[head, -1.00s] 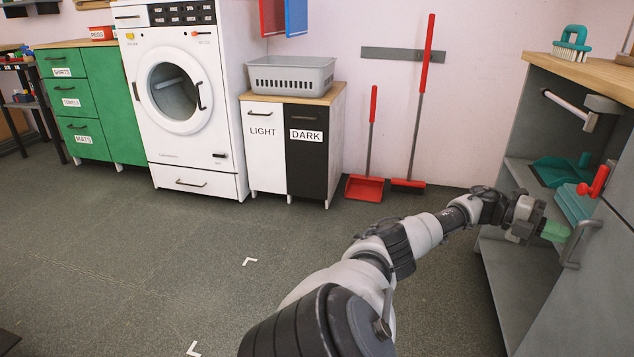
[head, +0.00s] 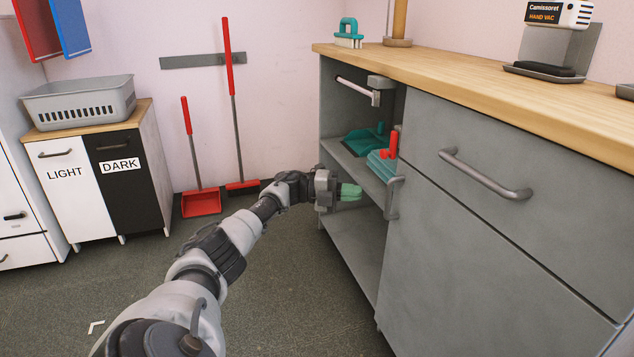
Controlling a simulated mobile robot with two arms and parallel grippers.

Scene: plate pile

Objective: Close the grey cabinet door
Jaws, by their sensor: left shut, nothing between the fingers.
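The grey cabinet (head: 470,90) stands on the right under a wooden top. Its left section is open to view, showing a shelf (head: 352,165) inside. A grey door panel (head: 450,260) lies to the right of this opening, with a vertical bar handle (head: 392,199) near its left edge. How the door is hung cannot be told. My left gripper (head: 350,191), with green fingertips, is shut and empty. It shows in front of the opening, just left of the handle, with a small gap in the picture. My right gripper is out of view.
Teal items and a red-handled tool (head: 388,148) are on the shelf. A wide drawer (head: 510,185) sits above the door panel. A red broom (head: 238,186) and dustpan (head: 201,203) stand by the wall. Grey floor left of the cabinet is clear.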

